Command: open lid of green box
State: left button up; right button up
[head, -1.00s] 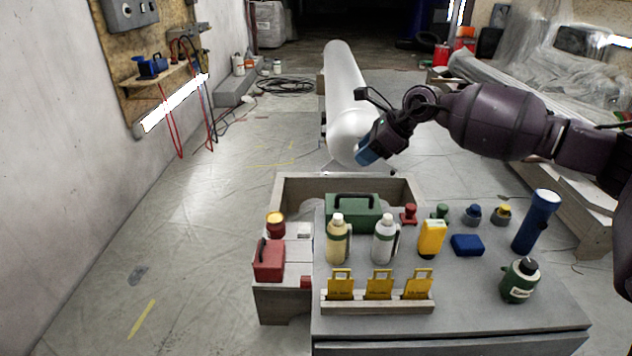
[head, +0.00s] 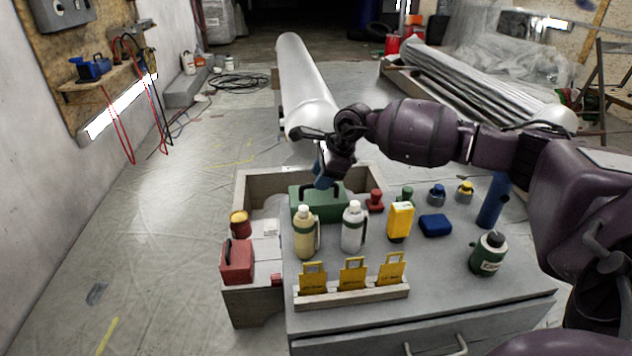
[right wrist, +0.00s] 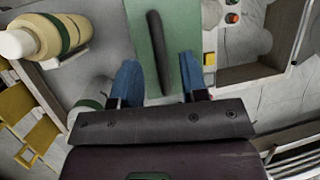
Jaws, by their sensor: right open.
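The green box (head: 319,205) stands at the back left of the grey workbench top. It has a dark handle on its lid. My right gripper (head: 324,181) is right above the box in the head view and hides part of the lid and handle. In the right wrist view, the two blue fingers (right wrist: 158,83) are apart, with the green lid (right wrist: 147,25) ahead of them. The dark handle (right wrist: 160,52) runs between the fingertips, and the fingers do not seem to touch it. The lid appears closed. My left gripper is not in view.
A cream bottle (head: 306,236) and a grey bottle (head: 353,230) stand just in front of the box. A yellow device (head: 399,221), a blue case (head: 435,225) and a red knob (head: 375,201) are to the right. A red box (head: 237,262) sits at left.

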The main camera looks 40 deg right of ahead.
jog(key=shift+x, duration=0.85)
grip_shut()
